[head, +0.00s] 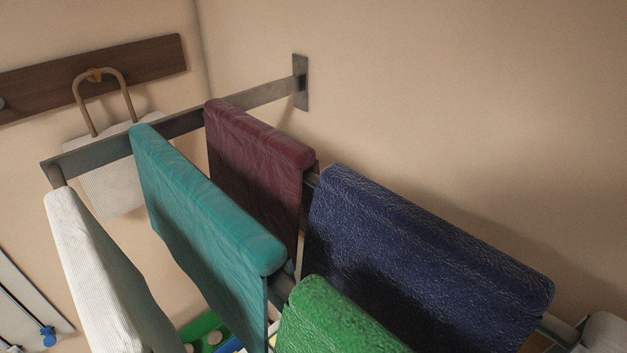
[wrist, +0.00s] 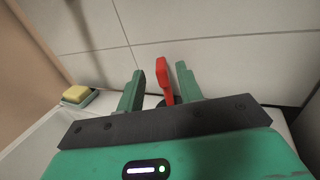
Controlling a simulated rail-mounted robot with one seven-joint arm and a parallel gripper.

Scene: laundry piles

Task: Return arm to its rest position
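My gripper (wrist: 161,74) shows in the wrist view. Its two green fingers are apart, with a gap between them. A red upright piece (wrist: 163,77), perhaps a handle, stands between the fingers in the picture, with a dark part at its foot. I see a gap on each side of it, and no finger visibly touches it. How far beyond the fingertips it lies, I cannot tell. My gripper does not show in the head view.
In the head view, a metal rack (head: 85,157) carries white (head: 90,265), teal (head: 195,210), maroon (head: 255,160), navy (head: 420,260) and green (head: 330,320) cloths. In the wrist view, a yellow sponge (wrist: 76,93) sits on a green holder at left, before a tiled wall (wrist: 230,60).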

